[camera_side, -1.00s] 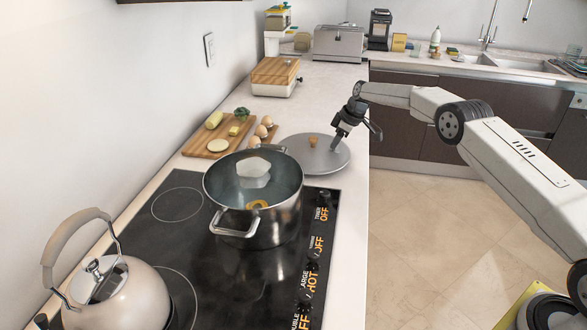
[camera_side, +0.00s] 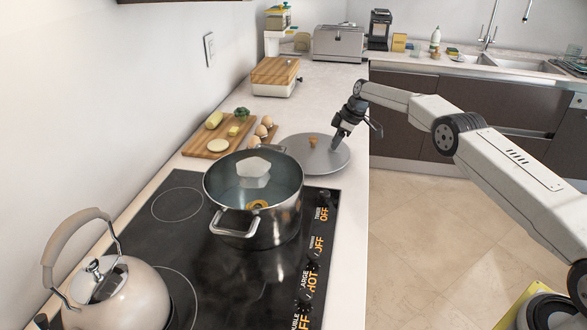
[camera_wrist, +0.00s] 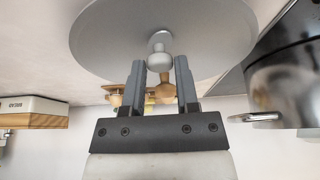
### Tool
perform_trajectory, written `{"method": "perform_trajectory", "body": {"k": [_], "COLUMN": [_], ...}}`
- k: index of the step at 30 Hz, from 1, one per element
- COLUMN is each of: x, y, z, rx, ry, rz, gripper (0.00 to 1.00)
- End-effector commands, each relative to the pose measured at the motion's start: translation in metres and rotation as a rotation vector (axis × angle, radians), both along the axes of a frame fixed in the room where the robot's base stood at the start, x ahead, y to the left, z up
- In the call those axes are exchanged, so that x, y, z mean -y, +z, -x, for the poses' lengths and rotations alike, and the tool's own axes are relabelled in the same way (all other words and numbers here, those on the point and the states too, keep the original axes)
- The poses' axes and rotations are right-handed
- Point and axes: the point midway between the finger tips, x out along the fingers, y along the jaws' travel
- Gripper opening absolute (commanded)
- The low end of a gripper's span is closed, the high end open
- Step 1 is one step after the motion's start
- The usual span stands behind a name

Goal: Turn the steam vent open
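A round grey lid (camera_side: 328,163) lies on the counter behind the pot, with a wooden knob (camera_side: 312,141) on top. In the wrist view the lid (camera_wrist: 100,40) fills the top. A small pale grey knob-like piece (camera_wrist: 160,50), which looks like the steam vent, stands on it, and the wooden knob (camera_wrist: 164,90) shows beyond. My gripper (camera_side: 335,144) is over the right part of the lid, pointing down. In the wrist view my gripper (camera_wrist: 160,63) is open, with its fingertips on either side of the grey piece and gaps between. Whether the tips touch the lid cannot be told.
A steel pot (camera_side: 255,195) stands on the black stove (camera_side: 190,235) in front of the lid. A cutting board with food (camera_side: 208,148) and eggs (camera_side: 264,128) lie left of the lid. A kettle (camera_side: 120,300) is at the front left.

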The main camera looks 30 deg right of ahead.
Motion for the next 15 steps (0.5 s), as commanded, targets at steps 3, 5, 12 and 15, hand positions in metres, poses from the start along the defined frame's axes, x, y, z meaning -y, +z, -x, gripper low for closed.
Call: {"method": "perform_trajectory", "body": {"k": [3, 5, 12, 15], "x": [0.0003, 0.0002, 0.0002, 0.0006], "y": [0.0001, 0.0001, 0.0003, 0.0018], "z": [0.0000, 0.0000, 0.0000, 0.0003], "rx": [0.000, 0.000, 0.000, 0.000], "ry": [-0.001, -0.001, -0.001, -0.001], "rz": [0.000, 0.000, 0.000, 0.000], "gripper": [0.71, 0.71, 0.71, 0.71]}}
